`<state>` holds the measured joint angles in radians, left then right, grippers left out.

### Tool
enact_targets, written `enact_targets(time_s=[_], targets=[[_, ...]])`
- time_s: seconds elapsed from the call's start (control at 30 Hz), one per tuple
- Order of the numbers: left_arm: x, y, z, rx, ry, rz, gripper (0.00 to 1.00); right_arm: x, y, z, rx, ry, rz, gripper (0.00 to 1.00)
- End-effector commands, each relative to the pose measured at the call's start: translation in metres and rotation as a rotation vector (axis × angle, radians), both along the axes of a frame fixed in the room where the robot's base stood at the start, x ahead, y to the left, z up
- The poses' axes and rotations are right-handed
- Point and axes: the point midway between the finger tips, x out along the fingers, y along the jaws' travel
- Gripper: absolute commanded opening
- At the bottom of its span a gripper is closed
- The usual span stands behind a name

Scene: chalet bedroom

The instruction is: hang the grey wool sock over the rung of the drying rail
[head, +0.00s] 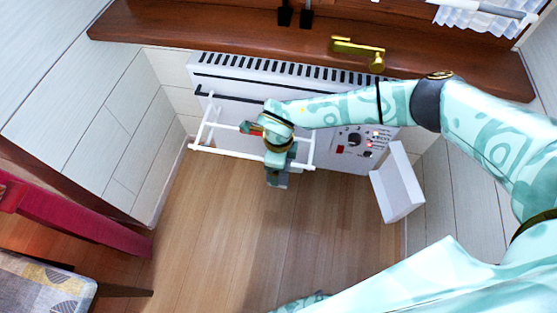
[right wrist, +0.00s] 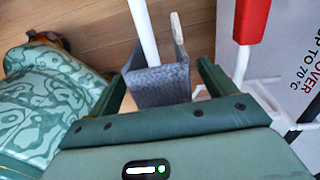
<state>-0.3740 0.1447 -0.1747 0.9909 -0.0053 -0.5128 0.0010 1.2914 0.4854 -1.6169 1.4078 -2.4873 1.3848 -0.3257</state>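The white drying rail (head: 235,158) sticks out from the front of the heater. My right gripper (head: 277,168) is at its outer rung, reaching down from above. The grey wool sock (head: 278,181) shows just below the gripper in the head view. In the right wrist view the sock (right wrist: 160,85) lies between the two green fingers, with a gap beside the right finger, so the gripper (right wrist: 162,88) looks open. The white rung (right wrist: 143,30) runs up to the folded sock and is partly hidden by it. My left gripper is out of view.
The white heater (head: 355,150) with dials stands under the brown sill (head: 280,45). A red piece (right wrist: 252,20) sits on another rail bar. A chair (head: 45,280) stands at lower left. The wooden floor (head: 240,240) is clear.

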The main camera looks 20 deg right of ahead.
Motion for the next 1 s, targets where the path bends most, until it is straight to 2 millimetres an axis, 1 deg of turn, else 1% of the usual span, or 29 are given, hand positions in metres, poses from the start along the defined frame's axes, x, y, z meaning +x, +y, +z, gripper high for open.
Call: enact_targets(time_s=[0.27,0.33,0.37,0.47,0.5,0.7,0.8,0.9,1.0], targets=[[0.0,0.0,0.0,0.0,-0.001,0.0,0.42,0.0,0.0,0.001,-0.001,-0.001,0.0,0.83],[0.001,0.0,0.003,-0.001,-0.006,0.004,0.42,0.0,0.0,0.007,0.0,-0.002,0.0,0.83],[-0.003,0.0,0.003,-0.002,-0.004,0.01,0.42,0.001,0.0,0.011,-0.001,-0.003,0.0,0.83],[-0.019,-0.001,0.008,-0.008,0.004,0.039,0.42,0.001,0.0,0.031,0.0,-0.007,-0.001,0.83],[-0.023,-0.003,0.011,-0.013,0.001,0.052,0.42,0.002,0.0,0.042,0.0,-0.009,-0.001,0.83],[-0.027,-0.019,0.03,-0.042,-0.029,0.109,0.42,0.002,0.0,0.1,0.0,-0.012,0.001,0.83],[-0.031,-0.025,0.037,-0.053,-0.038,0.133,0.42,0.002,0.0,0.125,0.0,-0.009,-0.001,0.83],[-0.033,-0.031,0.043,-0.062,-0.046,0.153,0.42,0.001,0.0,0.143,0.0,-0.007,0.0,0.83],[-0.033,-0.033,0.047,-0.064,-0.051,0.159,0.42,0.001,0.0,0.155,0.0,-0.004,0.0,0.83]])
